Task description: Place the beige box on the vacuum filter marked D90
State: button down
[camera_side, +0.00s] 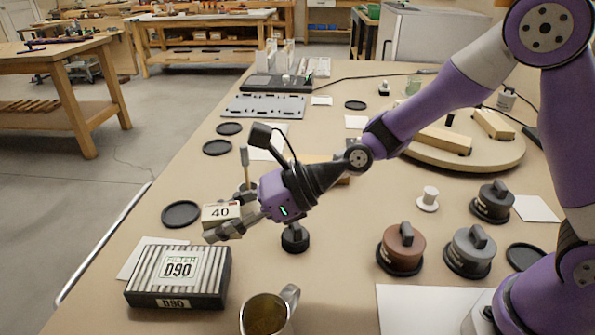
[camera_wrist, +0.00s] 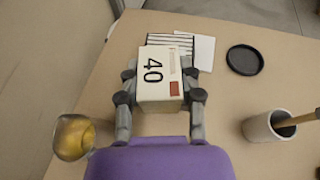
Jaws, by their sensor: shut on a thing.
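The beige box (camera_side: 221,214), marked 40, is between the fingers of my gripper (camera_side: 232,213) in the side view. My gripper is shut on it and holds it in the air above the bench. In the wrist view the box (camera_wrist: 160,76) sits between both fingers of my gripper (camera_wrist: 160,88), with its 40 label facing the camera. The vacuum filter marked D90 (camera_side: 205,283) lies flat at the bench's front left, with a striped top and dark sides. The box is apart from it, above and to its right in the side view. In the wrist view the filter's striped top (camera_wrist: 170,41) is partly hidden behind the box.
A metal mug with amber liquid (camera_side: 270,312) stands right of the filter. A black round coaster (camera_side: 181,214) lies behind the filter. A dark knobbed weight (camera_side: 295,238) stands right of my gripper. Brown (camera_side: 401,249) and grey (camera_side: 470,251) knobbed weights stand farther right.

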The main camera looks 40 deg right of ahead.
jog(key=s+a+r+n+g, duration=0.1)
jog(key=s+a+r, duration=0.15)
jog(key=a, duration=0.35)
jog(key=s+a+r, duration=0.1)
jog(key=s+a, duration=0.2)
jog(key=a, duration=0.2)
send_over(180, 267)
jog(key=shift+y, duration=0.4)
notch_tip(180, 267, down, 7)
jog(key=shift+s+r, duration=0.1)
jog(key=shift+r, duration=0.05)
jog(key=shift+f+n+g, duration=0.25)
jog(key=shift+n+g, duration=0.05)
jog(key=shift+g, duration=0.1)
jog(key=shift+f, duration=1.8)
jog(key=c, duration=0.5)
grip_release()
jog(key=shift+f, duration=0.1)
